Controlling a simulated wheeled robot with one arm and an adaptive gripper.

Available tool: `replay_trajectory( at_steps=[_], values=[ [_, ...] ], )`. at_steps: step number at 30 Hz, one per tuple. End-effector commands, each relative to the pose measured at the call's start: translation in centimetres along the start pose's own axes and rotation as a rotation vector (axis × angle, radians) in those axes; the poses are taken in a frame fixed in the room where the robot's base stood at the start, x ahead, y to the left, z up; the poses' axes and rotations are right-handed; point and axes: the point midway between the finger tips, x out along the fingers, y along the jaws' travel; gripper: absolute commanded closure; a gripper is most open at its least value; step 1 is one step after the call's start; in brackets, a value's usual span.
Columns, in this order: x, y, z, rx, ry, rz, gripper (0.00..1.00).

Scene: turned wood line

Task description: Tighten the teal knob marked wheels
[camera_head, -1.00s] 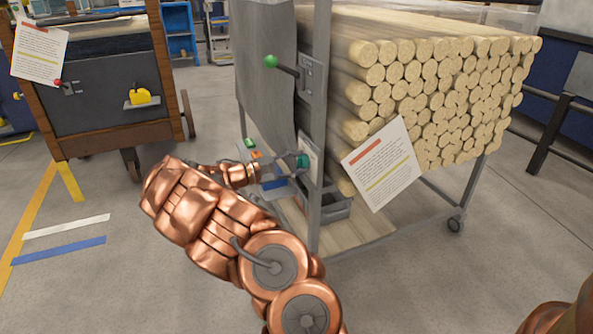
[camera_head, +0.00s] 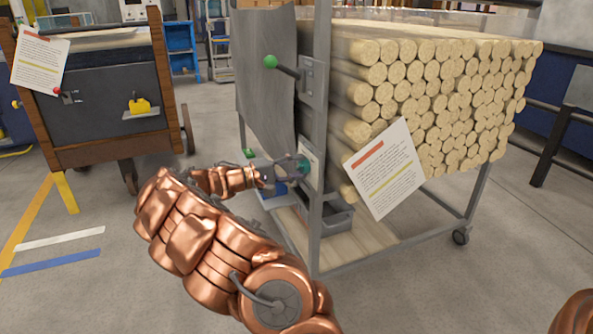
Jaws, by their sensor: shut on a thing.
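The teal knob (camera_head: 304,164) sits on a light plate on the grey upright of the dowel cart. It is small here and partly covered by the fingers. My gripper (camera_head: 299,167) reaches it from the left and is shut on it. The copper arm comes up from the bottom of the view. Any marking on the knob's plate is too small to read.
A lever with a green ball (camera_head: 270,62) sticks out of the same upright above the knob. A printed sheet (camera_head: 384,168) hangs right of it, before the stacked dowels (camera_head: 440,100). A grey bin (camera_head: 335,218) stands on the cart's lower shelf. A wooden cart (camera_head: 95,100) stands at left.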

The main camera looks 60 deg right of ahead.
Motion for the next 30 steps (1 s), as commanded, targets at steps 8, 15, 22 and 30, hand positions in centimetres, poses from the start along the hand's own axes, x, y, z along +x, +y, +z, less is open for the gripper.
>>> replay_trajectory(
  at_steps=[8,15,22,30],
  values=[
    [0.07,-0.09,0.10,0.006,-0.004,-0.002,0.92],
    [0.06,-0.08,0.07,0.005,-0.003,-0.002,0.46],
    [0.03,-0.04,0.04,0.005,-0.001,-0.001,0.32],
    [-0.32,-0.02,-0.03,0.005,0.001,-0.001,0.32]
  ],
)
